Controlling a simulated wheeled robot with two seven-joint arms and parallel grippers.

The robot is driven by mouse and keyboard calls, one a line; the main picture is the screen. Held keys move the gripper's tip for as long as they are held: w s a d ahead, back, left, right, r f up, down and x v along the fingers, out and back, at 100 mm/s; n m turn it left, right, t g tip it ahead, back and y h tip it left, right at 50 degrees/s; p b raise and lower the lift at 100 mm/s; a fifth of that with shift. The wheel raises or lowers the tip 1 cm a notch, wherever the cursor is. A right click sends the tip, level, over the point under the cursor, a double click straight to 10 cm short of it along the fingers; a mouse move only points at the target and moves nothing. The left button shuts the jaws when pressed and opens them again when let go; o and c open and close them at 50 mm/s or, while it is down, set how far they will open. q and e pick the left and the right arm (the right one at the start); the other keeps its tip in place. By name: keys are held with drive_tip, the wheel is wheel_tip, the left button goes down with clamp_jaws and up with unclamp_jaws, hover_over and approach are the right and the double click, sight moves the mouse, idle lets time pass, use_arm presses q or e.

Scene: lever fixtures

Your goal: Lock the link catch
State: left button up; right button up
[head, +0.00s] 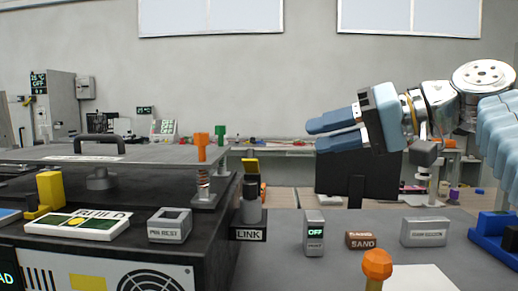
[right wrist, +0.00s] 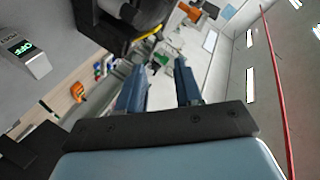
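The link catch (head: 250,205) stands at the right front corner of the dark machine in the head view. My left gripper is not in view.
A plate with a black handle (head: 98,142) and orange post (head: 202,145) lies left of the catch. On the grey table are an OFF box (head: 314,233), a SAND block (head: 361,241), a grey box (head: 424,232) and an orange knob (head: 377,263). Air between catch and gripper looks clear.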

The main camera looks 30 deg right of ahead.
sight(250, 150)
drive_tip(key=w+a+f+n, duration=0.1)
drive_tip(key=w+a, duration=0.1)
drive_tip(key=w, duration=0.2)
drive_tip(key=w+a+f+n+h, duration=0.1)
drive_tip(key=w+a, duration=0.1)
drive_tip(key=w, duration=0.2)
drive_tip(key=w+a+f, duration=0.1)
drive_tip(key=w+a, duration=0.2)
drive_tip(key=shift+w+f+n+h, duration=0.35)
drive_tip(key=shift+w+n+h, duration=0.05)
clamp_jaws()
